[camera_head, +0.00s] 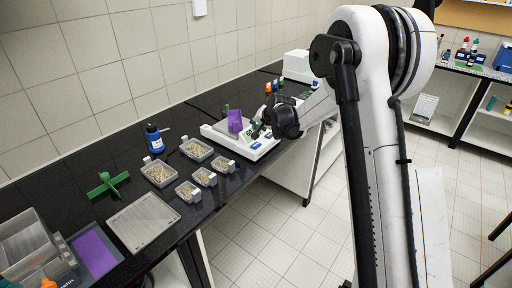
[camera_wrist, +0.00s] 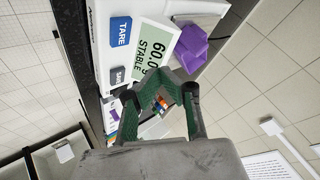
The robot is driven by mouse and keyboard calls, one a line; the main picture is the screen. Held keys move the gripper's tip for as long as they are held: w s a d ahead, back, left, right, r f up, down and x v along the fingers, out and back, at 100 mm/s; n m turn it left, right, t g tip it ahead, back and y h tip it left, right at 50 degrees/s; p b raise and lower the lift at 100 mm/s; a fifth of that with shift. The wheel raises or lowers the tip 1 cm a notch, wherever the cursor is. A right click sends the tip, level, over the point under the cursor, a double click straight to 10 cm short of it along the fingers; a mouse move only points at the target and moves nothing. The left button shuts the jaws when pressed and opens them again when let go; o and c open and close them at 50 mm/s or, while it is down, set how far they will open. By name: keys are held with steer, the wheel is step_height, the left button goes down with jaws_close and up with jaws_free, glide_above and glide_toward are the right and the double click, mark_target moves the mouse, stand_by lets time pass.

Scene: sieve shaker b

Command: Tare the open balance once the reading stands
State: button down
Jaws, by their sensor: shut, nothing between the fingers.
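The open balance (camera_head: 245,143) stands on the black bench, white and low. In the wrist view its display (camera_wrist: 152,50) reads "60.0", with any last digit partly hidden, and "STABLE". The blue TARE button (camera_wrist: 121,31) lies left of the display, with a grey button (camera_wrist: 117,73) below it. A purple vessel (camera_wrist: 192,45) sits on the pan (camera_wrist: 200,20); it also shows in the head view (camera_head: 235,121). My gripper (camera_wrist: 165,76) is shut and empty, its green-lined fingertips in front of the display's lower edge, apart from the TARE button in the picture. In the head view it is at the balance's right.
Several trays of grains (camera_head: 160,173), a blue-labelled bottle (camera_head: 154,138), a green cross-shaped piece (camera_head: 107,185) and a flat sieve tray (camera_head: 143,221) lie left along the bench. A white device (camera_head: 297,66) stands behind. The floor in front is clear.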

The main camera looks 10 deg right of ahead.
mark_target(257, 145)
step_height(257, 145, down, 5)
steer(key=shift+r+b, duration=0.1)
steer(key=shift+b, duration=1.05)
steer(key=shift+f+b, duration=0.4)
steer(key=shift+f, duration=0.1)
steer(key=shift+f, duration=0.2)
steer(key=shift+f+b, duration=0.25)
steer(key=shift+b, duration=0.35)
steer(key=shift+f+b, duration=0.45)
steer(key=shift+b, duration=0.05)
stand_by(0.5)
steer(key=shift+r, duration=0.9)
steer(key=shift+r+p, duration=1.15)
steer(key=shift+r, duration=1.35)
